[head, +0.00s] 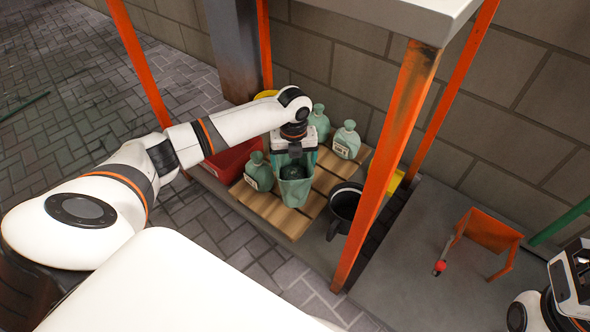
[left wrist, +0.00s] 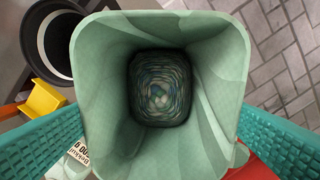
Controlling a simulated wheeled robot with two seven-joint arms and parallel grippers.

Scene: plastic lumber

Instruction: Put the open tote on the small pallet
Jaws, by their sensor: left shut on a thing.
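The open tote (head: 294,193) is a pale green, square-mouthed container. It is upright over the small wooden pallet (head: 268,207), whose slats show around it; I cannot tell whether its base touches them. My left gripper (head: 294,163) reaches down from above and is shut on the tote. In the left wrist view the tote (left wrist: 205,70) fills the middle between the teal fingers, its mouth facing the camera and its inside bottom dark and patterned. Part of my right gripper (head: 572,278) shows at the right edge; its jaws are not visible.
Green bottles (head: 258,173) stand close by on the pallet, with another bottle (head: 345,141) behind. A black bucket (head: 345,204) stands to the right, a red crate (head: 232,160) to the left. An orange post (head: 390,160) and overhead shelf (head: 420,15) flank the space. A small orange stand (head: 487,232) is at right.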

